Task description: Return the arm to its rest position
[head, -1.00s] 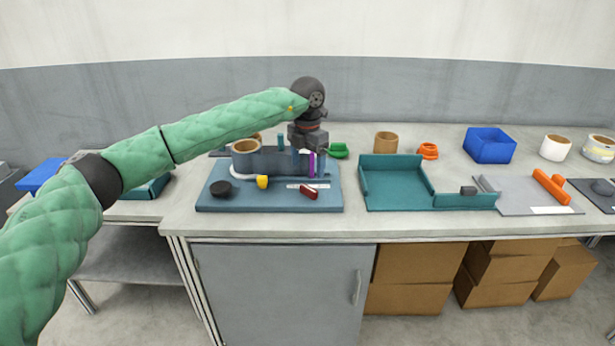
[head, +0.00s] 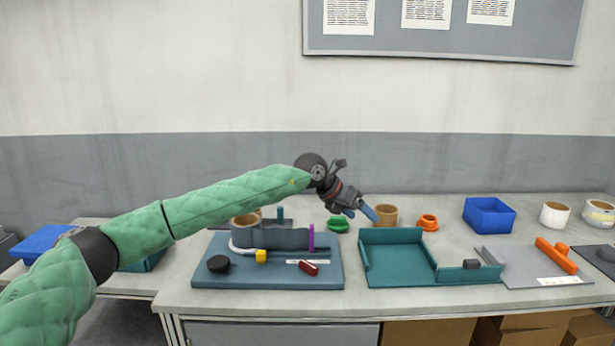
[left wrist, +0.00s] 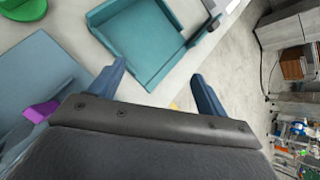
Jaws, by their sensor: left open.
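My left arm, in a green quilted sleeve, comes in from the left in the head view. My left gripper (head: 360,211) is open and empty, held above the worktable (head: 270,303) and tilted down to the right. In the left wrist view its two blue fingers (left wrist: 155,88) stand wide apart with nothing between them. The teal open tray (head: 398,283) lies to the right of and below the gripper; it also shows beyond the fingers in the left wrist view (left wrist: 140,40). My right gripper is in neither view.
A blue-grey board (head: 225,282) carries a grey fixture (head: 283,239), a black disc (head: 218,264), a yellow piece (head: 261,256) and a red piece (head: 309,267). Behind are a green part (head: 338,224), a brown roll (head: 386,215), an orange part (head: 428,222) and a blue bin (head: 488,216).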

